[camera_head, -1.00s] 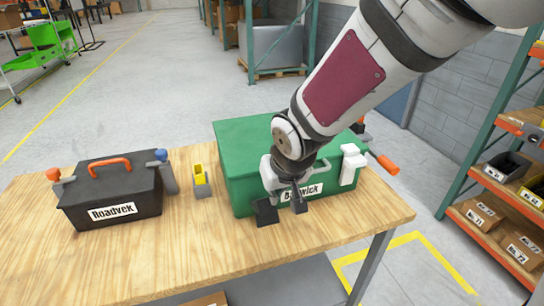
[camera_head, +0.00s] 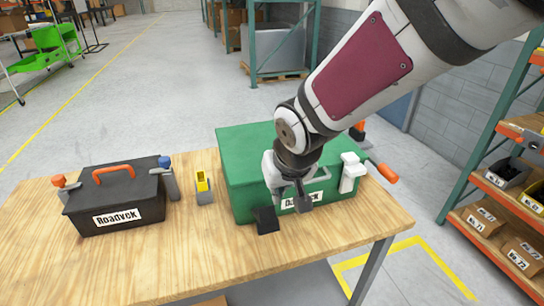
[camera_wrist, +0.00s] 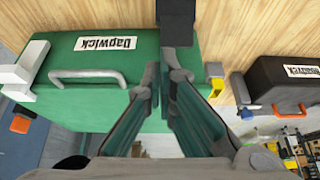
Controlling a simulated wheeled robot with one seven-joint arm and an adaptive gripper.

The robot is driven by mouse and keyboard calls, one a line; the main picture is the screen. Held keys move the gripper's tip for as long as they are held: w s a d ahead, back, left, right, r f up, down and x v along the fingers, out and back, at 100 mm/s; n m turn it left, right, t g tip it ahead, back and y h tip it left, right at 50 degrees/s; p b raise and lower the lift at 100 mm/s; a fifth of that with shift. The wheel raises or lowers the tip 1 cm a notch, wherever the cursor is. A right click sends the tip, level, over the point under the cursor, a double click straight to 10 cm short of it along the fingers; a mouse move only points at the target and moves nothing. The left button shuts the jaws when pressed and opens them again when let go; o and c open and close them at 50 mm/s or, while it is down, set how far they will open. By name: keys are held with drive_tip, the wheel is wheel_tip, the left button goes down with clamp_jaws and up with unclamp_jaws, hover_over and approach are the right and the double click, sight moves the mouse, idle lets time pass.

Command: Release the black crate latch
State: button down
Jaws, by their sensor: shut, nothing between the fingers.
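The black crate (camera_head: 115,198), labelled Roadvek, stands upright on the left of the table with an orange carry handle on its lid. A grey fitting with an orange top (camera_head: 65,187) is at its left side and one with a blue top (camera_head: 168,178) at its right side. I cannot tell which is the latch. The crate also shows upside down at the right of the wrist view (camera_wrist: 283,90). My gripper (camera_head: 285,211) is shut and empty, in front of the green crate (camera_head: 245,165), well right of the black crate. My arm hides part of the green crate.
A small grey and yellow block (camera_head: 203,187) stands between the crates. The green crate has a white fitting (camera_head: 351,173) and an orange grip (camera_head: 387,173) at its right. Shelving (camera_head: 490,205) stands at the right.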

drive_tip(key=s+d+r, duration=0.1)
drive_tip(key=s, duration=0.5)
drive_tip(key=shift+d+r, duration=0.3)
drive_tip(key=shift+d, duration=0.05)
drive_tip(key=s+d+r+m, duration=0.1)
drive_tip(key=s+d+r, duration=0.3)
drive_tip(key=s+d, duration=0.2)
drive_tip(key=s+d+r+m+h, duration=0.1)
drive_tip(key=s+d+r+m, duration=0.1)
drive_tip(key=s+d+r, duration=0.3)
drive_tip(key=s+d, duration=0.2)
drive_tip(key=d, duration=0.1)
drive_tip(key=shift+s+d+r, duration=0.25)
drive_tip(key=shift+s+d, duration=0.05)
drive_tip(key=shift+d, duration=0.1)
drive_tip(key=shift+w, duration=0.1)
